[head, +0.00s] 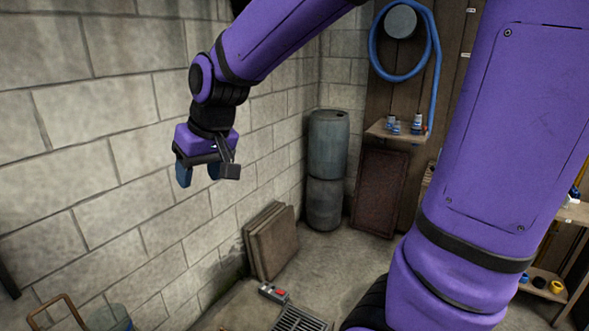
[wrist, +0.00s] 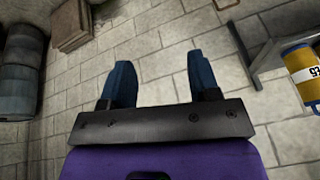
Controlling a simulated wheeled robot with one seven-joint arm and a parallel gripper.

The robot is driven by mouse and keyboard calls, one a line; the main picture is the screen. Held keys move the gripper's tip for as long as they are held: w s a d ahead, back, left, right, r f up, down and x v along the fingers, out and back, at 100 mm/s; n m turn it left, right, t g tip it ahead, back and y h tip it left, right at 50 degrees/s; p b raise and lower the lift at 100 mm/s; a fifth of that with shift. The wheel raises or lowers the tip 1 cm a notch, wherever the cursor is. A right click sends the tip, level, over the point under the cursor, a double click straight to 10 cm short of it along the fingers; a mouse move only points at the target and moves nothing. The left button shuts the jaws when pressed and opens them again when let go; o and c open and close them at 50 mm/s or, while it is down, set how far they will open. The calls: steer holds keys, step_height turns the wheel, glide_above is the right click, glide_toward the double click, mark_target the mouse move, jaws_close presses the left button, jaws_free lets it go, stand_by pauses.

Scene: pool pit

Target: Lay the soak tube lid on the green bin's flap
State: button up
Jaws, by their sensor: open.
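My gripper (head: 199,174) hangs in the air in front of the block wall, its blue fingers apart and empty. In the wrist view my gripper (wrist: 160,62) also shows nothing between the fingers. I cannot make out the soak tube lid or the green bin's flap in either view.
Stacked grey barrels (head: 326,165) stand in the far corner. Flat slabs (head: 272,243) lean on the wall. A floor grate (head: 298,319) and a small box with a red part (head: 273,293) lie below. A shelf (head: 397,133) holds small bottles. Floor before the barrels is clear.

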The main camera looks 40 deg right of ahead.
steer(key=s+d+r+h, duration=0.1)
steer(key=s+d+r, duration=0.1)
steer(key=s, duration=0.7)
steer(key=s+d+r+t, duration=0.1)
steer(key=s+d+r, duration=0.1)
steer(key=s+d, duration=0.3)
steer(key=s, duration=0.4)
steer(key=shift+m+h, duration=0.3)
steer(key=shift+h, duration=0.1)
steer(key=shift+r, duration=0.1)
